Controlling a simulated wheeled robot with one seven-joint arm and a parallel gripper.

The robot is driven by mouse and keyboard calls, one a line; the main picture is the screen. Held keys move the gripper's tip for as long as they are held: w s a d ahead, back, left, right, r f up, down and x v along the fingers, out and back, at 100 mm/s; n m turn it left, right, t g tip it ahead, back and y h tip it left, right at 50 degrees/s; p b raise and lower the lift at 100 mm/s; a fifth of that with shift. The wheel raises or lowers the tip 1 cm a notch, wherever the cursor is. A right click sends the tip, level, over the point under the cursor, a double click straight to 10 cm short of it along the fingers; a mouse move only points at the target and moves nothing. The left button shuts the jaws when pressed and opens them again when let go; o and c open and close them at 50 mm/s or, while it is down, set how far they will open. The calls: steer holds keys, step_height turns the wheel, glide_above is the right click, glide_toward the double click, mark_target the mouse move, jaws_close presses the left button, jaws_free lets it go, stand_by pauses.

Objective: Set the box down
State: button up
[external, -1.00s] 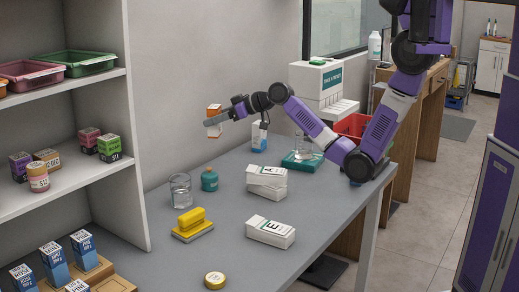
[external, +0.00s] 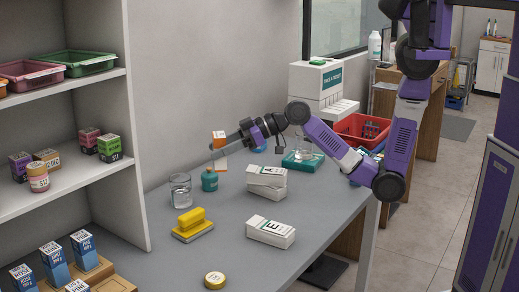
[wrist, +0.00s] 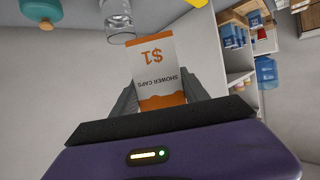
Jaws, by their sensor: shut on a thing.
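The box (wrist: 160,65) is white and orange with "SHOWER CAPS" and "$1" on its face. My gripper (wrist: 160,95) is shut on it, with a finger on each side in the wrist view. In the external view the box (external: 221,164) is upright at the back of the grey counter (external: 330,195), partly covered by my gripper (external: 222,147). It is just behind and right of a teal bottle (external: 209,181). I cannot tell whether its bottom touches the counter.
A glass beaker (external: 180,190) stands left of the teal bottle. A shelf unit (external: 120,170) borders the left.

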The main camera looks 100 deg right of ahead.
step_height(320, 180, down, 15)
steer(key=shift+r+b, duration=0.1)
steer(key=shift+b, duration=0.25)
steer(key=shift+f, duration=0.25)
steer(key=o, duration=1.4)
steer(key=shift+r, duration=0.15)
